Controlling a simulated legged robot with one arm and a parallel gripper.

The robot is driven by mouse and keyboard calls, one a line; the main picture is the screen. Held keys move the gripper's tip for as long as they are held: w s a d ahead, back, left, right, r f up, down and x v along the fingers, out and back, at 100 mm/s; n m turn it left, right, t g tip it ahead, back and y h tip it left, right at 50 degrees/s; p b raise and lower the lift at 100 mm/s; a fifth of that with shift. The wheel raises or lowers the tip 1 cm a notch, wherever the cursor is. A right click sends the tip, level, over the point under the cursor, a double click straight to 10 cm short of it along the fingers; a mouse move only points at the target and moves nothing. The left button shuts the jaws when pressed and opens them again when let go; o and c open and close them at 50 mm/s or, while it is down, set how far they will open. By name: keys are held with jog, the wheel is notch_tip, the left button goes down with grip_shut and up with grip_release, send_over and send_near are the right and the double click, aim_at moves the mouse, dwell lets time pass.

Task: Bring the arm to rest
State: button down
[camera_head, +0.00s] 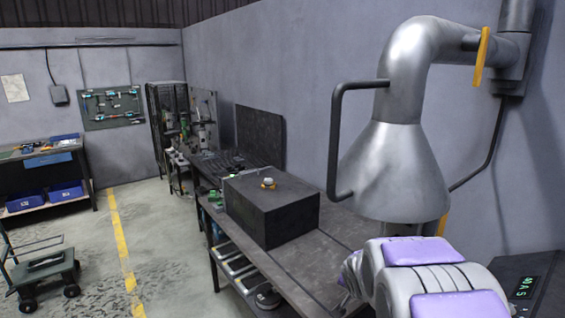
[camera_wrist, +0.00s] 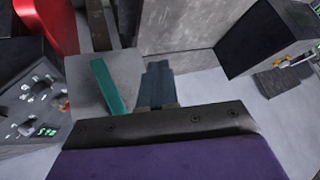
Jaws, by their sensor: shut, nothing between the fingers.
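My arm (camera_head: 425,275), silver with purple panels, shows folded at the lower right in the head view, under the metal fume hood. I cannot make out the fingers there. In the wrist view my gripper (camera_wrist: 157,84) shows at the centre, with its blue-grey fingers together and nothing between them. Its dark palm and purple body fill the bottom of that view. The fingers appear apart from the things around them.
A conical fume hood (camera_head: 392,175) hangs close above my arm. A dark box (camera_head: 272,215) stands on the long workbench (camera_head: 318,262). A control panel (camera_head: 527,287) is at the lower right. A cart (camera_head: 45,270) stands left; the floor (camera_head: 155,235) between is clear.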

jog(key=s+a+r+n+g, duration=0.1)
jog(key=s+a+n+g, duration=0.1)
jog(key=s, duration=1.2)
jog(key=s+a+r+n+g+y, duration=0.1)
jog(key=s+g, duration=0.3)
jog(key=s, duration=1.1)
jog(key=s+a+r+n+g, duration=0.2)
jog(key=s+n+g, duration=0.1)
jog(key=s, duration=1.1)
jog(key=shift+s+a+n+y, duration=0.3)
jog(key=shift+s+a+y, duration=0.1)
jog(key=shift+w, duration=0.1)
